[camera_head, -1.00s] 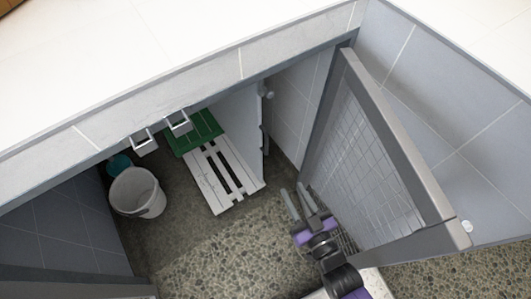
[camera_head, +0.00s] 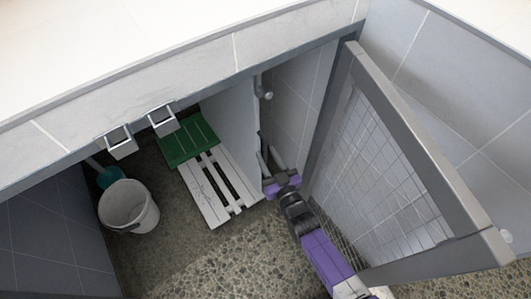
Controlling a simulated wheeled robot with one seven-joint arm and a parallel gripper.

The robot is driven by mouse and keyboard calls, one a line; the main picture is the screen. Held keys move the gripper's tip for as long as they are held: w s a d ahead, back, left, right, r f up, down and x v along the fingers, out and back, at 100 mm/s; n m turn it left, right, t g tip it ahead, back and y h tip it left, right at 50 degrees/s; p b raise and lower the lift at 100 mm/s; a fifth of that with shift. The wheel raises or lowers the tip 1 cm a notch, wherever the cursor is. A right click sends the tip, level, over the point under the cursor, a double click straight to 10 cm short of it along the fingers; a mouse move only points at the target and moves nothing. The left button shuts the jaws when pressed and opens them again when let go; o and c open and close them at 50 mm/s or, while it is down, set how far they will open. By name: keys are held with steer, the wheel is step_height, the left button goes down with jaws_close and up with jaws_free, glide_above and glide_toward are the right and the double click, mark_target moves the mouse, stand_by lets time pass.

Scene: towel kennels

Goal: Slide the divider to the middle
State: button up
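The divider (camera_head: 233,120) is a pale grey upright panel inside the kennel, on the right side of the slatted boards and close to the right wall. My gripper (camera_head: 268,158) is low inside the doorway, beside the divider's right face near its front edge. Its two grey fingers point into the kennel and look apart, with nothing seen between them. I cannot tell whether a finger touches the divider.
A white slatted board (camera_head: 203,190) and a green one (camera_head: 190,140) lie left of the divider. A white bucket (camera_head: 128,207) and a teal item (camera_head: 110,176) are farther left. The mesh door (camera_head: 375,170) stands open, close right of my arm. Pebbled floor (camera_head: 215,265) is clear in front.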

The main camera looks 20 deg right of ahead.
steer(key=shift+w, duration=0.95)
steer(key=shift+c, duration=0.4)
jaws_close()
stand_by(0.4)
